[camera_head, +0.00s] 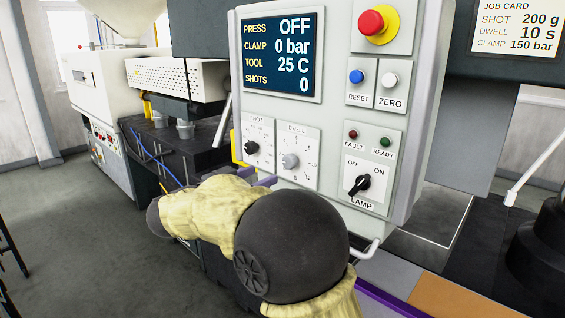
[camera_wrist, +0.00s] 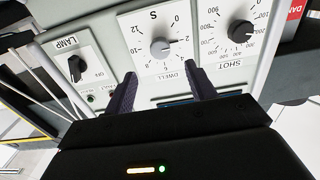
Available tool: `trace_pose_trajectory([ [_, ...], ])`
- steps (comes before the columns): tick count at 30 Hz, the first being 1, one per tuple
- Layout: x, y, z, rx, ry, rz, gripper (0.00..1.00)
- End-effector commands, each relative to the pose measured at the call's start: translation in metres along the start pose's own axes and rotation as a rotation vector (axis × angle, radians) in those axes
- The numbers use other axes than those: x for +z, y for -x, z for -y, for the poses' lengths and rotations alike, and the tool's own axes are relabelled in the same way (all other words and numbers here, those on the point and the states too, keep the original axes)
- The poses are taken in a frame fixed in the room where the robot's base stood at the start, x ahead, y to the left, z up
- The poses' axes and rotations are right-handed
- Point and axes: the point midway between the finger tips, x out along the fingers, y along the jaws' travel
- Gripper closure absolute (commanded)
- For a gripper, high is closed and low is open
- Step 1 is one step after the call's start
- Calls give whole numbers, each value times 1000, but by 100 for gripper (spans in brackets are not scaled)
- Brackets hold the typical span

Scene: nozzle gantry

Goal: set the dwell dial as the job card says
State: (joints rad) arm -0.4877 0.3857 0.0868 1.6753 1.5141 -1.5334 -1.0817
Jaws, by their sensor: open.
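The dwell dial (camera_head: 290,161) is a grey knob on a white plate with a printed scale, on the front of the control panel. It also shows in the wrist view (camera_wrist: 160,48), where the scale appears turned; I cannot read its setting surely. The job card (camera_head: 518,26) at the upper right reads shot 200 g, dwell 10 s, clamp 150 bar. My gripper (camera_wrist: 163,88) is open and empty, its two dark purple fingers apart below the dwell plate in the wrist view. The knob lies beyond the gap between the fingertips, apart from them. In the head view my arm hides part of the gripper.
The black shot dial (camera_head: 252,147) is close beside the dwell dial. The lamp switch (camera_head: 360,186) and a red emergency button (camera_head: 378,22) are on the same panel. The display (camera_head: 283,54) reads press off, clamp 0 bar. A handle rail (camera_head: 368,250) sticks out below the panel.

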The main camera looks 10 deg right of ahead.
Motion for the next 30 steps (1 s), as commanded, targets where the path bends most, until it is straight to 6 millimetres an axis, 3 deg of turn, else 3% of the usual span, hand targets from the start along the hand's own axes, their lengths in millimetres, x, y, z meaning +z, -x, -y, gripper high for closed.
trace_pose_trajectory([
  [13,-2,-77,0,2,1,-1,44],
  [18,0,-89,0,0,0,0,44],
  [26,0,-90,0,-1,0,0,44],
  [30,0,-90,0,-1,0,0,70],
])
